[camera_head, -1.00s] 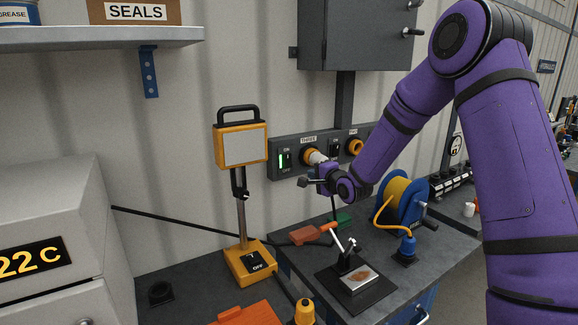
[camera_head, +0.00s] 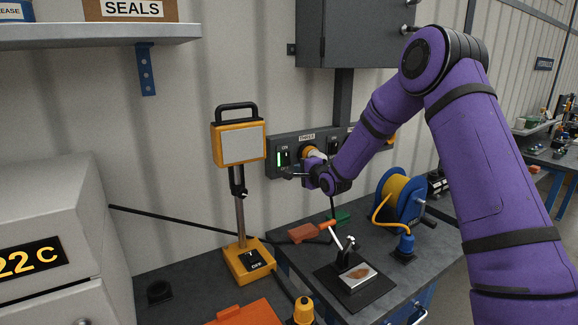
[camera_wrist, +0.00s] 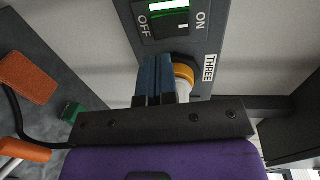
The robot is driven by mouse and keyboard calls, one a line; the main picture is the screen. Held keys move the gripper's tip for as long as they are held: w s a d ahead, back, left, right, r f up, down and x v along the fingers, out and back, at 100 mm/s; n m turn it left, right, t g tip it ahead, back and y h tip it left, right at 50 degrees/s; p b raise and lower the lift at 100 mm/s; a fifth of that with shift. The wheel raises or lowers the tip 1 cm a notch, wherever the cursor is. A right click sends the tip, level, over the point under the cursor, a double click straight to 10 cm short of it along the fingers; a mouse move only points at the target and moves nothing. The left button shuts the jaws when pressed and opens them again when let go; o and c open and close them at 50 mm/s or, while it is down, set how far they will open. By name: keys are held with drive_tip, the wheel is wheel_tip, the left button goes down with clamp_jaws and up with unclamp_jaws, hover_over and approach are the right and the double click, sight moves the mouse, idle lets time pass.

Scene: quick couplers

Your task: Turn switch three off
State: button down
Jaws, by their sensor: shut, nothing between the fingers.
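The switch beside the THREE label (camera_head: 307,137) is on a dark grey wall panel (camera_head: 320,135). Its switch body (camera_wrist: 168,27) is black, with OFF on the left and ON on the right in the wrist view, and its green light (camera_wrist: 168,6) is lit. In the head view the green light (camera_head: 279,158) shows at the panel's left end. My gripper (camera_head: 287,173) is shut and empty, just in front of the panel's lower edge near this switch. In the wrist view the shut fingers (camera_wrist: 155,60) point at the switch's OFF side. I cannot tell whether they touch.
A yellow-ringed coupler (camera_wrist: 183,75) sits right beside my fingers. A yellow lamp stand (camera_head: 241,200) stands left of the gripper.

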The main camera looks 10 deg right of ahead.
sight(285, 163)
drive_tip(key=x, duration=0.7)
drive_tip(key=shift+w+a, duration=0.1)
drive_tip(key=shift+w, duration=0.1)
